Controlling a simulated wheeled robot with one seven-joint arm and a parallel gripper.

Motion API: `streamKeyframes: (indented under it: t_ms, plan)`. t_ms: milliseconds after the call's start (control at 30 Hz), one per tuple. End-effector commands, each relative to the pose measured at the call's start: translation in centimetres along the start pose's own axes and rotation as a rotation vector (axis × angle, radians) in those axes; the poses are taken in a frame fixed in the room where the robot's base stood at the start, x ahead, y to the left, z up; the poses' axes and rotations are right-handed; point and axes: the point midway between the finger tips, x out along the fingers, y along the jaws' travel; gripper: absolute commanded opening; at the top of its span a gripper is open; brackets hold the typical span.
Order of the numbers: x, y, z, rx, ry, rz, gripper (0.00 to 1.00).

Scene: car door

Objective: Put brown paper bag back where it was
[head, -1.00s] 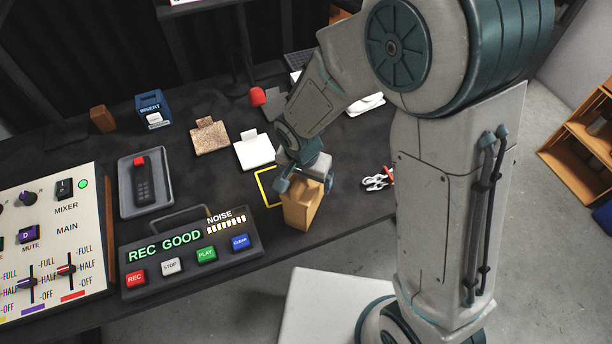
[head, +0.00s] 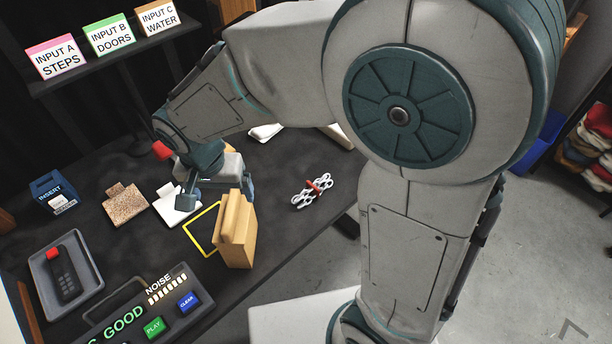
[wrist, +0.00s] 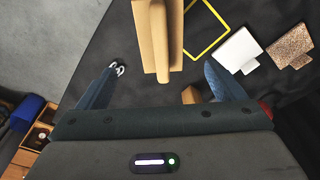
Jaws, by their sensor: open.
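The brown paper bag (head: 235,237) stands upright near the table's front edge. It is at the right side of a yellow square outline (head: 195,242) and hides part of it in the head view. In the wrist view the bag (wrist: 157,35) lies beside the outline (wrist: 222,45), ahead of my fingertips. My gripper (head: 217,190) is open and empty, just behind the bag in the head view. Its spread fingers (wrist: 162,78) also show in the wrist view, with the bag's near end between their lines. Any contact is hard to judge.
A white card (head: 176,205) and a speckled brown card (head: 125,206) lie left of the outline. White looped pieces with a red part (head: 312,192) lie to the right. The button panel (head: 150,310) is at front left. Bare table lies between bag and loops.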

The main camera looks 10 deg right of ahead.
Motion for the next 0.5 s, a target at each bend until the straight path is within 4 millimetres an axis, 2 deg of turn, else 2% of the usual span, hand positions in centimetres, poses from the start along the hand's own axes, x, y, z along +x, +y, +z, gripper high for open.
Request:
streamKeyframes:
  t_ms: [67, 167, 300, 400, 500]
  plan:
    - [-0.5, 1.2, -0.6, -0.001, 0.005, -0.004, 0.89]
    - [-1.8, 4.3, -1.8, -0.017, 0.019, -0.012, 0.89]
    - [-4.0, 10.8, -2.9, -0.065, 0.049, -0.027, 0.89]
    - [-5.2, 15.3, -2.6, -0.106, 0.073, -0.035, 0.89]
    - [-6.1, 18.9, -1.7, -0.145, 0.098, -0.042, 0.89]
